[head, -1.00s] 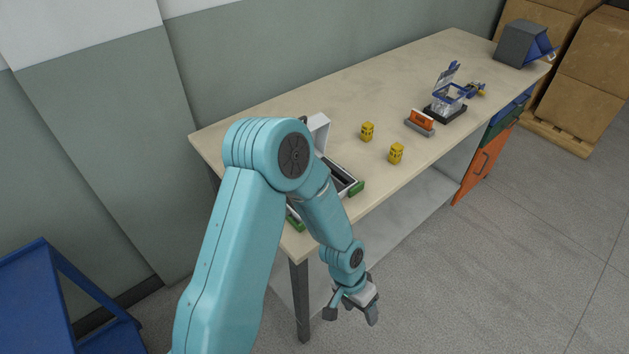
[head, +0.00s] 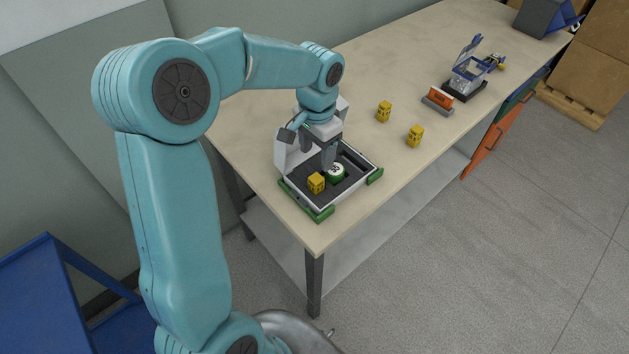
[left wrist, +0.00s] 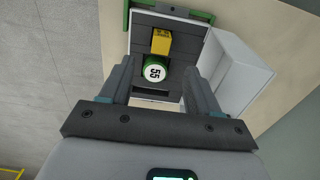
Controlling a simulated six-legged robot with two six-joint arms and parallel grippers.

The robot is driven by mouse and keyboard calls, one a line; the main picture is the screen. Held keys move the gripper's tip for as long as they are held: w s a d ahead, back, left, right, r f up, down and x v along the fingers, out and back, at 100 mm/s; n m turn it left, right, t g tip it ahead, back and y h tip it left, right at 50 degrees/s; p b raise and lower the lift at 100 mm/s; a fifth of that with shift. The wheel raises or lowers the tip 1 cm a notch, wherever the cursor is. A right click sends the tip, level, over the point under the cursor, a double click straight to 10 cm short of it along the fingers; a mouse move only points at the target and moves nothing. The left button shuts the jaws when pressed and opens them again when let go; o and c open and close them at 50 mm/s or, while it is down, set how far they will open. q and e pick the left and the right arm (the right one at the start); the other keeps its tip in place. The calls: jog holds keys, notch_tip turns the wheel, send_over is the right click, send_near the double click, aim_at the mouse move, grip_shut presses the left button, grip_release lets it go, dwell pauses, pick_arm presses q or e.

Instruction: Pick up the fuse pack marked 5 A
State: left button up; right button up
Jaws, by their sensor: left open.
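Three yellow packs with dark markings too small to read show in the head view. Two stand on the table, one further back (head: 384,111) and one nearer the front edge (head: 415,136). The third (head: 316,183) sits in an open case (head: 345,199); it also shows in the left wrist view (left wrist: 161,41). Beside it in the case is a round green and white piece (head: 336,173), whose white face reads about 55 in the left wrist view (left wrist: 154,72). My left gripper (head: 322,160) is open above the case, its fingers (left wrist: 160,84) pointing down near the round piece. My right gripper is out of view.
The case's white lid (left wrist: 234,68) stands open beside the left fingers. Further along the table (head: 400,60) are an orange and grey block (head: 438,99) and a blue and clear device on a black base (head: 468,82).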

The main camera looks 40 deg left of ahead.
pick_arm(q)
send_over(316, 178)
jog(key=f, duration=0.4)
jog(key=shift+w+d+f, duration=0.1)
jog(key=shift+d+f, duration=0.2)
jog(key=shift+d, duration=0.05)
jog(key=shift+s+a+f+p, duration=0.15)
jog(key=shift+s+f+p, duration=0.15)
jog(key=shift+f, duration=0.2)
jog(key=f, duration=0.4)
jog(key=shift+w+a+p, duration=0.15)
jog(key=shift+w+p, duration=0.1)
jog(key=shift+p, duration=0.15)
jog(key=shift+s+f, duration=0.1)
jog(key=shift+f, duration=0.2)
jog(key=c, duration=1)
